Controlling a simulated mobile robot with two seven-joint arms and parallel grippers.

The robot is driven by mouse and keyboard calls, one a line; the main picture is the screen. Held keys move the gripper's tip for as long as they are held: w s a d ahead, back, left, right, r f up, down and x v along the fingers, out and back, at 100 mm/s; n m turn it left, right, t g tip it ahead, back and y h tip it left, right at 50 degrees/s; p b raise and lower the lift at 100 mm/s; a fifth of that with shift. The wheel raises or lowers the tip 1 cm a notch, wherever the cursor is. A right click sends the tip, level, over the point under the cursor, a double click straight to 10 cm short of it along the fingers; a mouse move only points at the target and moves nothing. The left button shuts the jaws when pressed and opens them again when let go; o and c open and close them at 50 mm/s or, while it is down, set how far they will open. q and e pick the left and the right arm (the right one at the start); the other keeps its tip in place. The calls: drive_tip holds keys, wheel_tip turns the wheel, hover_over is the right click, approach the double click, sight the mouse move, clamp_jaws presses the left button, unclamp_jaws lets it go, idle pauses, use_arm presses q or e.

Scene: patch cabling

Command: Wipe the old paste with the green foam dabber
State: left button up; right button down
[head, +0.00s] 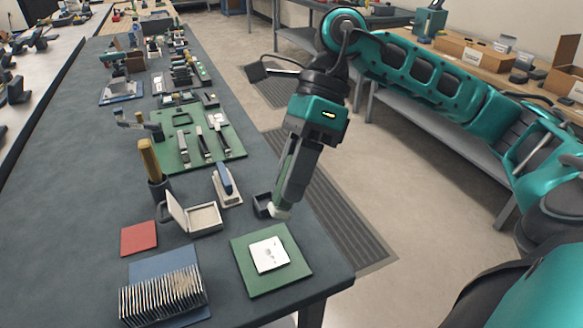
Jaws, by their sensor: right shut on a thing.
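My right gripper (284,203) points down over the near right part of the table. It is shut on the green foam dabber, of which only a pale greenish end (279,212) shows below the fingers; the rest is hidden. A white square plate (262,244) lies on a green board (249,279) just below and in front of the gripper. A small grey smear of old paste (268,254) shows at the middle of the plate. The dabber's end appears above the far edge of the board, apart from the paste. My left gripper is out of view.
A small dark open box (262,205) stands beside the gripper. An open white case (204,220), a blue-and-white stapler-like tool (227,187), a red square (139,238) and a finned metal block (160,296) are to the left. The table edge is close on the right.

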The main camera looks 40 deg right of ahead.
use_arm(q)
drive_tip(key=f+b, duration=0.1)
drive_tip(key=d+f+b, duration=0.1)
drive_tip(key=b, duration=0.1)
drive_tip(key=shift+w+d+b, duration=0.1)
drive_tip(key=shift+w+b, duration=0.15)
drive_tip(key=shift+b, duration=0.05)
use_arm(e)
wheel_tip(320, 180, down, 5)
drive_tip(key=shift+s, duration=0.1)
drive_tip(key=shift+r, duration=0.1)
